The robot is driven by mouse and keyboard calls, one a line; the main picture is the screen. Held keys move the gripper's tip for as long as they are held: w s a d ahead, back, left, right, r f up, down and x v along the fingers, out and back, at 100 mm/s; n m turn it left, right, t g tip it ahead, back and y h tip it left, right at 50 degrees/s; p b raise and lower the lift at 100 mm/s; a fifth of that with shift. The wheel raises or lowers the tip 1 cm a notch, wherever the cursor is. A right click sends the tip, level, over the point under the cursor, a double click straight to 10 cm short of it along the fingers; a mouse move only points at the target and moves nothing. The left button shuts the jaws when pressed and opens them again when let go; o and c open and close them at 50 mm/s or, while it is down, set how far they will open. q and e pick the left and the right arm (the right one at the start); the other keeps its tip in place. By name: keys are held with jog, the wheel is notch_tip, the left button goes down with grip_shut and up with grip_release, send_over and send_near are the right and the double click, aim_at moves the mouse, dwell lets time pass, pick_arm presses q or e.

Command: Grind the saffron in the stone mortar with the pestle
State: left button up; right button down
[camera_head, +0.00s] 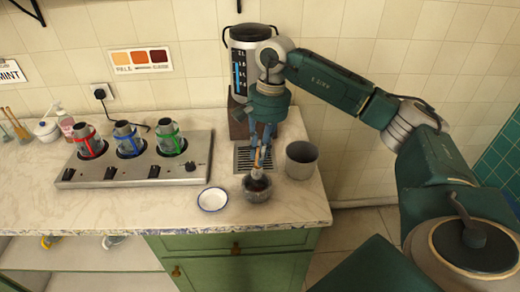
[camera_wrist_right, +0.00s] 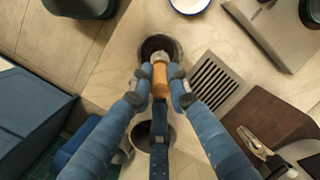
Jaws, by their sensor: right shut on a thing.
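The stone mortar (camera_head: 258,193) is a small dark grey bowl near the counter's front edge; its mouth (camera_wrist_right: 150,44) also shows in the right wrist view. My right gripper (camera_head: 262,146) is above it, shut on the pestle (camera_head: 258,158). In the right wrist view the pestle's orange-brown handle (camera_wrist_right: 160,80) is between the blue fingers, its pale end pointing at the mortar's mouth. The pestle stands nearly upright, its lower end at the mouth; I cannot tell if it touches the bottom. Something dark reddish shows inside the mortar; saffron threads cannot be made out. My left gripper is out of view.
A white blue-rimmed dish (camera_head: 213,199) lies left of the mortar, and a grey metal pot (camera_head: 301,160) stands close on its right. Behind are a drain grate (camera_head: 241,158) and a tall steel urn (camera_head: 251,55).

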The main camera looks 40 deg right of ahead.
aim_at(260, 169)
jog(key=shift+f+b, duration=2)
jog(key=shift+f, duration=0.95)
jog(key=shift+f, duration=0.3)
jog(key=shift+w, duration=0.1)
